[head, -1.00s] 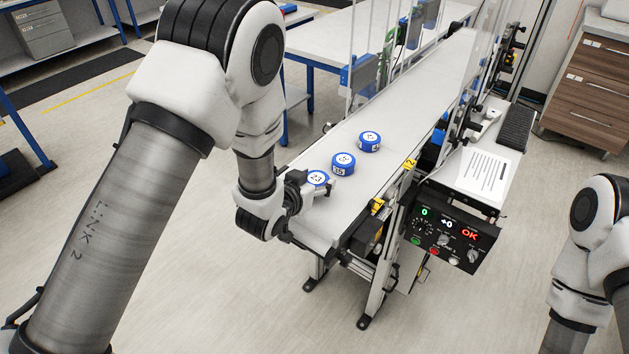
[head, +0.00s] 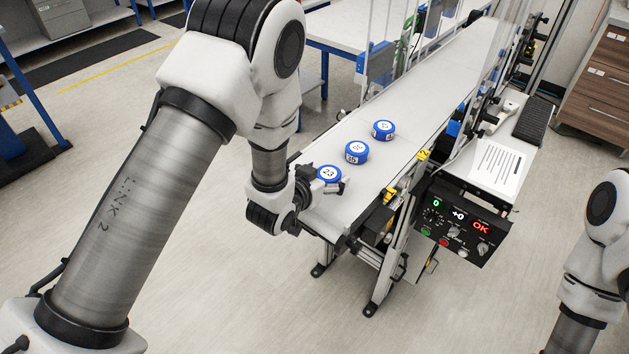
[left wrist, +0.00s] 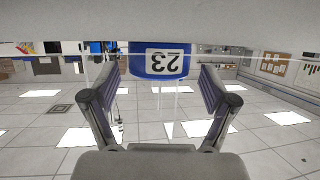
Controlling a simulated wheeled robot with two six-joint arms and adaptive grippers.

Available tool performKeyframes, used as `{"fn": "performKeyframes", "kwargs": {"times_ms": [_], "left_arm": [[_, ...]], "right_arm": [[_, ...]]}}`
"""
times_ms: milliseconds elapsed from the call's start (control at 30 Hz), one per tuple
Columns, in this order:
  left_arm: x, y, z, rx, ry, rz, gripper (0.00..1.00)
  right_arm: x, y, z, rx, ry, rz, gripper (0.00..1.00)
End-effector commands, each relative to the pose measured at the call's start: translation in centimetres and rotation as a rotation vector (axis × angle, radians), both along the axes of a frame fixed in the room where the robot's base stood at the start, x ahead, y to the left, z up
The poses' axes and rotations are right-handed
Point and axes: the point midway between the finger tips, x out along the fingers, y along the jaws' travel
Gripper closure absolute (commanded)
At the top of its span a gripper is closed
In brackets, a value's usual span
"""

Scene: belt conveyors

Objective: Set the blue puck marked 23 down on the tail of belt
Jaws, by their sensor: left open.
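The blue puck marked 23 (head: 328,174) rests flat, label up, on the near end of the pale belt (head: 345,205). Its white side label shows upside down in the left wrist view, where the puck (left wrist: 160,66) hangs from the top, against the belt (left wrist: 190,44). My left gripper (head: 322,183) is open at the near side of the puck. In the left wrist view its fingers (left wrist: 160,88) stand wide apart on either side of the puck, with a gap to each. My right gripper is out of view; only part of that arm shows.
Two more blue pucks, one nearer (head: 357,152) and one farther (head: 384,130), sit up the belt behind puck 23. A control box (head: 460,228) with lit displays hangs at the belt's right side. A printed sheet (head: 497,163) lies above it. Clear panels flank the far belt.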

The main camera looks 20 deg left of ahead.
Motion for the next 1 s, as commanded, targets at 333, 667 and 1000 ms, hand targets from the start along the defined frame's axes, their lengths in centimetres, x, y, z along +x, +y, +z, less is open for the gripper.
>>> {"fn": "performKeyframes", "kwargs": {"times_ms": [333,667,1000], "left_arm": [[-7.6,1.5,2.7,-0.001,0.000,0.002,0.15],[-10.0,1.9,4.4,-0.001,0.003,0.001,0.15],[-12.6,3.2,-1.8,0.020,0.208,0.040,0.15]], "right_arm": [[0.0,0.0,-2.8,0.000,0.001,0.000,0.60],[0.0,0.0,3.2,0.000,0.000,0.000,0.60],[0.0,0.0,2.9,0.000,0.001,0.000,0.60]]}}
